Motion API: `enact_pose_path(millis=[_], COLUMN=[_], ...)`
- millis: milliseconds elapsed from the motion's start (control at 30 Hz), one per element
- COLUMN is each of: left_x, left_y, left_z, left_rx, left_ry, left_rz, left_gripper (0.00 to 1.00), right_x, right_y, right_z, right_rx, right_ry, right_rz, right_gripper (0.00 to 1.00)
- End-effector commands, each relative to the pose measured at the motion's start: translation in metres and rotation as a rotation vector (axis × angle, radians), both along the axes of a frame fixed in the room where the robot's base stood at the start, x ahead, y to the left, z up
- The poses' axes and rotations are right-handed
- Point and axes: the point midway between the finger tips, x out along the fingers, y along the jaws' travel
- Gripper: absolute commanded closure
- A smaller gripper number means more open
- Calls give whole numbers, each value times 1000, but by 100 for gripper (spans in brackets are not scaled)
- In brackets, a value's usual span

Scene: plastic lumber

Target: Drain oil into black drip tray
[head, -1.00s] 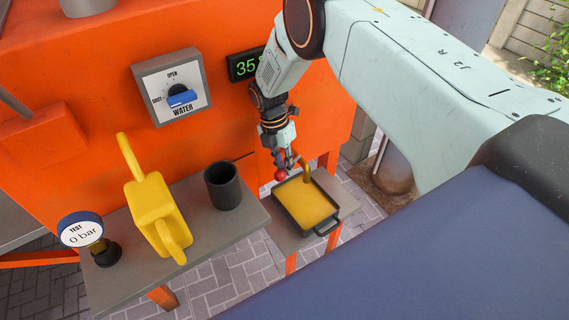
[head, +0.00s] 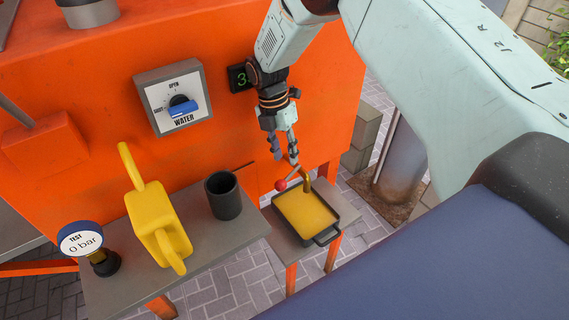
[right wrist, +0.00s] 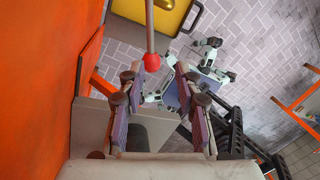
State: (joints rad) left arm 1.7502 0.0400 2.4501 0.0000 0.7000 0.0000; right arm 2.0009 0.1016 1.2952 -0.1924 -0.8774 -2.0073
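The black drip tray (head: 285,222) sits on a small grey stand and holds yellow oil (head: 306,212). A brass-coloured spout (head: 306,181) comes down over its back edge. A lever with a red ball knob (head: 281,186) is beside the spout. My right gripper (head: 285,156) is open and empty, just above the lever. In the right wrist view, the red knob (right wrist: 152,62) lies near my open fingertips (right wrist: 160,73), with no finger closed on it. The tray (right wrist: 190,18) is partly cut off there. My left gripper is not in view.
A grey shelf (head: 190,262) to the left carries a yellow watering can (head: 158,222), a dark cup (head: 223,196) and a gauge reading 0 bar (head: 80,239). The orange machine (head: 225,130) stands behind, with a water dial (head: 178,104). Grey blocks (head: 362,135) stand at the right.

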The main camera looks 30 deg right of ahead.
Motion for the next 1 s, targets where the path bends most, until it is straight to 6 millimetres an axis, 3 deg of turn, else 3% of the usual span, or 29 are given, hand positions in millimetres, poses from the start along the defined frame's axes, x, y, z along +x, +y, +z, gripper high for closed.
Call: enact_pose_path(millis=[200, 467, 600, 700, 833, 1000], left_x=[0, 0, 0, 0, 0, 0], left_y=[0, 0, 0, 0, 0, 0], left_z=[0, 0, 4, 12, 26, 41], left_rx=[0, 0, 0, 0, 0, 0], left_ry=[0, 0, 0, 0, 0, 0], left_rz=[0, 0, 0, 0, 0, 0], left_gripper=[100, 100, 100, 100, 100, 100], right_x=[-1, -1, 3, 3, -25, -60], right_y=[0, 0, -3, -18, -58, -102], right_z=[16, 16, 26, 45, 59, 59], right_rx=[0, 0, 5, 29, 37, 29], right_ry=[1, 1, -12, -28, -15, -47], right_rz=[0, 0, -8, -52, -51, 201], right_gripper=[66, 66, 78, 87, 98, 100])
